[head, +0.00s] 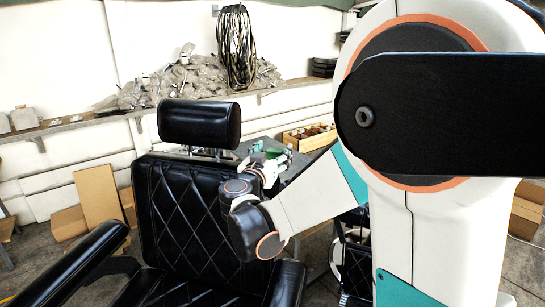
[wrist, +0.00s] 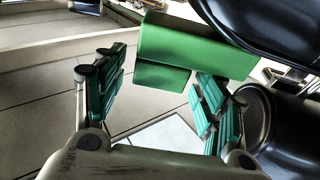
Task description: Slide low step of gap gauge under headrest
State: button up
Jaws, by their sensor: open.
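The black padded headrest (head: 200,123) stands above the barber chair's quilted backrest (head: 190,210), with a gap between them. My gripper (head: 268,160) is just right of the backrest top, below headrest height. In the wrist view, my gripper (wrist: 161,68) has its two teal-padded fingers spread apart. The green stepped gap gauge (wrist: 200,42) is at and beyond the fingertips, its thicker part above a smaller step. A black padded surface, probably the headrest (wrist: 265,22), is close at its upper right. Whether they touch, and what supports the gauge, I cannot tell.
A chair armrest (head: 70,265) is at the lower left. A wooden crate (head: 308,137) with small items stands behind my arm. A wall shelf (head: 60,125) carries a grey heap. Cardboard boxes (head: 98,195) lean by the wall.

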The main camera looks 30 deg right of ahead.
jog(key=shift+s+a+r, duration=0.2)
jog(key=shift+s+a, duration=0.1)
jog(key=shift+s, duration=0.05)
jog(key=shift+c, duration=0.6)
jog(key=shift+w+d+f, duration=0.1)
jog(key=shift+w+d, duration=0.05)
jog(key=shift+d, duration=0.05)
jog(key=c, duration=0.9)
jog(key=shift+a, duration=0.1)
jog(key=shift+c, duration=1.3)
notch_tip(320, 180, up, 20)
jog(key=f+p, duration=0.1)
jog(key=y+p, duration=0.1)
jog(key=p, duration=0.2)
send_over(272, 150)
jog(key=shift+n+t, duration=0.3)
jog(key=shift+t, duration=0.1)
jog(key=f, duration=1.1)
jog(key=shift+w+f, duration=0.1)
jog(key=shift+w, duration=0.15)
jog(key=shift+s+f, duration=0.1)
jog(key=shift+f, duration=0.4)
